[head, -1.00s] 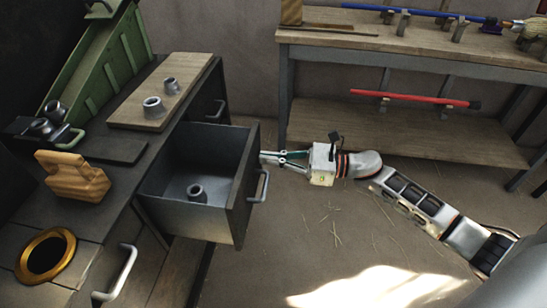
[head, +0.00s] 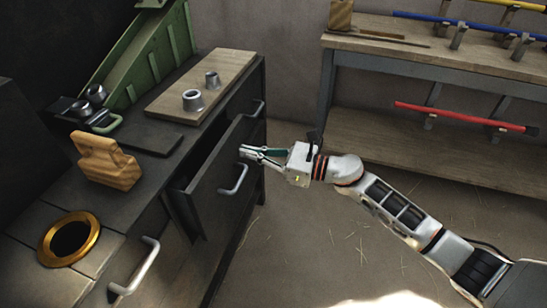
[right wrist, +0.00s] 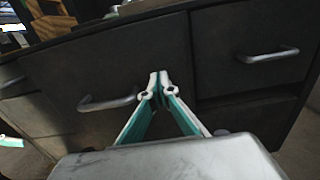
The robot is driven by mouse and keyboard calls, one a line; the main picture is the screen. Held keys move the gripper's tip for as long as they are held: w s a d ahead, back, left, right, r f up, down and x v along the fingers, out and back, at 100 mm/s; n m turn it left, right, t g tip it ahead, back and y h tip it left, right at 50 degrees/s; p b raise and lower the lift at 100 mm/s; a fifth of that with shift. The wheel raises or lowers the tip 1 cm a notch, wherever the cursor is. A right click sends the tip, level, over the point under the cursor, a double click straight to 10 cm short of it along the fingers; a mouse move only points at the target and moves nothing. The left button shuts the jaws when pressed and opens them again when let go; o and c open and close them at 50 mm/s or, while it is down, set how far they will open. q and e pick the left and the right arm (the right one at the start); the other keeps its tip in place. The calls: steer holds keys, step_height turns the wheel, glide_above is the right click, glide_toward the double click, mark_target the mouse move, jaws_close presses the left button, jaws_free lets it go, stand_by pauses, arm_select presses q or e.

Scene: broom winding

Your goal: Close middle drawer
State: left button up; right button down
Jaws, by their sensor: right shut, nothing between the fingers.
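The middle drawer (head: 216,176) is dark grey with a light metal handle (head: 233,180). It stands out a little from the cabinet, with a narrow dark gap behind its front panel; its inside is mostly hidden. My right gripper (head: 243,151) is shut and empty, at the drawer front near its upper right edge, right of the handle. In the right wrist view the shut fingertips (right wrist: 160,77) are at the drawer front (right wrist: 110,65), beside its handle (right wrist: 107,103); contact cannot be told for certain.
The cabinet top holds a wooden block (head: 105,160), a gold ring (head: 69,239) and a board (head: 203,83) with two metal collars. A workbench (head: 430,60) with coloured poles stands at the back right. The floor (head: 320,235) in front is clear.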

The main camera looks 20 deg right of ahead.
steer(key=x, duration=0.4)
steer(key=shift+w+a+f, duration=0.1)
steer(key=shift+a+f, duration=0.05)
steer(key=shift+a, duration=0.05)
steer(key=shift+w+a+b, duration=0.35)
steer(key=shift+a, duration=0.2)
arm_select(q)
steer(key=shift+w+d+r, duration=0.3)
steer(key=shift+d+r, duration=0.15)
steer(key=shift+r, duration=0.1)
arm_select(e)
steer(key=shift+w, duration=0.1)
arm_select(q)
steer(key=shift+s+f, duration=0.2)
arm_select(e)
steer(key=shift+r, duration=0.25)
